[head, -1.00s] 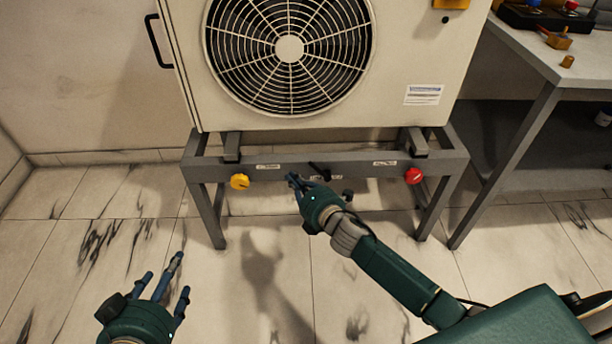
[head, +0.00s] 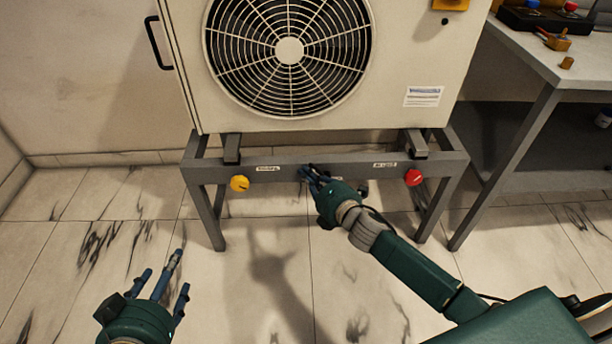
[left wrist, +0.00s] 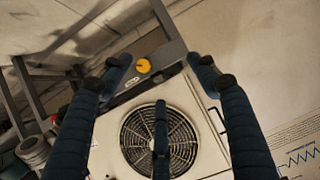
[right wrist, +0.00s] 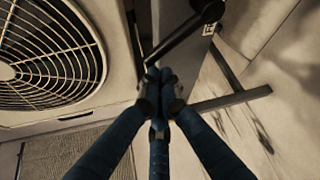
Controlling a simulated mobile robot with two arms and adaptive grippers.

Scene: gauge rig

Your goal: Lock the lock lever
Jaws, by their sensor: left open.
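The lock lever (right wrist: 180,38) is a black bar in the right wrist view, running from a dark pivot on the grey rail down to just beyond my fingertips. In the head view it is mostly hidden behind my right gripper (head: 311,174), which is at the middle of the front rail. The right gripper's blue fingers are drawn together in the right wrist view (right wrist: 160,88), close to the lever's free end. I cannot tell whether they touch it; nothing shows between them. My left gripper (head: 165,277) is open and empty, low at the left, away from the rail.
A yellow knob (head: 239,183) and a red knob (head: 413,177) sit on the grey stand's rail (head: 280,170), either side of my right gripper. A cream fan unit (head: 420,60) stands above. A workbench (head: 540,50) is at the right. The floor in front is clear.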

